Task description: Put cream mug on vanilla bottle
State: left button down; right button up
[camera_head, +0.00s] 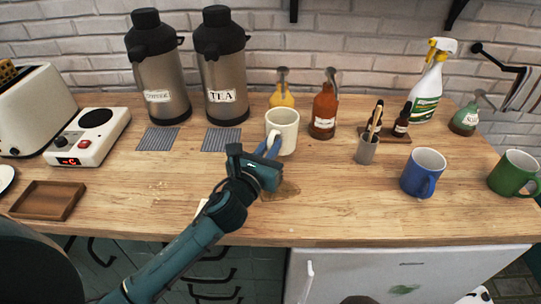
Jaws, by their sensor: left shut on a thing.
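The cream mug (286,133) is upright near the middle of the counter, in front of the yellow bottle. My left gripper (270,150) reaches it from the front left and is shut on it, seemingly at its handle, which is mostly hidden by the fingers. I cannot tell whether the mug touches the counter. Two small dark brown bottles, one of them here (402,121), stand on a small wooden stand at the right; their labels are too small to read, so I cannot tell which is vanilla. My right gripper is not in view.
An orange-brown bottle (323,112) and a yellow bottle (284,97) stand behind the mug. A grey cup with a stick (366,150), a blue mug (423,173) and a green mug (515,174) are to the right. Two flasks (221,75) stand back left.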

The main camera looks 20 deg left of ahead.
pick_arm(q)
notch_tip(320, 180, down, 3)
jog(key=shift+w+r+b, duration=0.1)
jog(key=shift+r+b, duration=0.05)
jog(key=shift+b, duration=0.3)
jog(key=shift+f, duration=0.3)
jog(key=c, duration=1.9)
grip_release()
jog(key=shift+f, duration=0.3)
jog(key=o, duration=0.4)
jog(key=shift+r, duration=0.1)
jog(key=shift+o, duration=0.2)
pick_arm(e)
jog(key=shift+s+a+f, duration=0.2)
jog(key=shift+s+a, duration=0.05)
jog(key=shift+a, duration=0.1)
